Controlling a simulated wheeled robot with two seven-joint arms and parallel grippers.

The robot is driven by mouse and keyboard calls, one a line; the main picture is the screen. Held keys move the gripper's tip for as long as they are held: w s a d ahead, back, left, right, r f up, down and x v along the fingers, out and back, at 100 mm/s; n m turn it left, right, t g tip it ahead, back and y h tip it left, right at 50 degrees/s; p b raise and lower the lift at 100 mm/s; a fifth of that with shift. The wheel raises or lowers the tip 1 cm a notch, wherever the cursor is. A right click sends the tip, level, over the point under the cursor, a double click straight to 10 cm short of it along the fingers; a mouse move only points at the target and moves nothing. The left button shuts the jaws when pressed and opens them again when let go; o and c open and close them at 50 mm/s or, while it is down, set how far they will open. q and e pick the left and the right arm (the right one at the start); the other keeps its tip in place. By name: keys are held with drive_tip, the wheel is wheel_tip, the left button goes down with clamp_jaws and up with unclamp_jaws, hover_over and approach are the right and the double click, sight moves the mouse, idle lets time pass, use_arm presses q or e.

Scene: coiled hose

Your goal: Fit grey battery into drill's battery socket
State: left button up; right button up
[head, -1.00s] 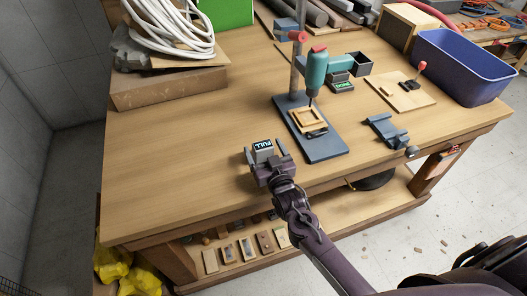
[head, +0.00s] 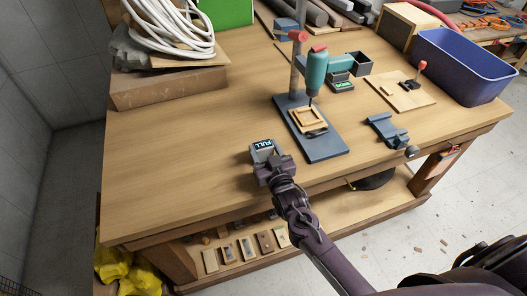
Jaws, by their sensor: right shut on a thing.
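The grey battery (head: 262,149), with a "FULL" label on its top, is at the front edge area of the workbench. My right gripper (head: 268,158) is shut on it from the near side. I cannot tell whether the battery still touches the bench. The teal drill (head: 316,70) is mounted upright in a stand, farther back and to the right of the battery. A dark, square, box-like socket (head: 358,63) is at the right end of the drill's handle. My left gripper is not in view.
The drill stand's blue-grey base (head: 322,146) carries a small wooden frame (head: 308,119). A dark block with a green label (head: 342,83) sits below the socket. A grey vise-like fixture (head: 385,129), a wooden board (head: 400,93) and a blue bin (head: 462,65) are to the right.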

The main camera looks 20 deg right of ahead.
sight(265, 148)
drive_tip(key=shift+r+p, duration=2.15)
drive_tip(key=shift+r, duration=0.35)
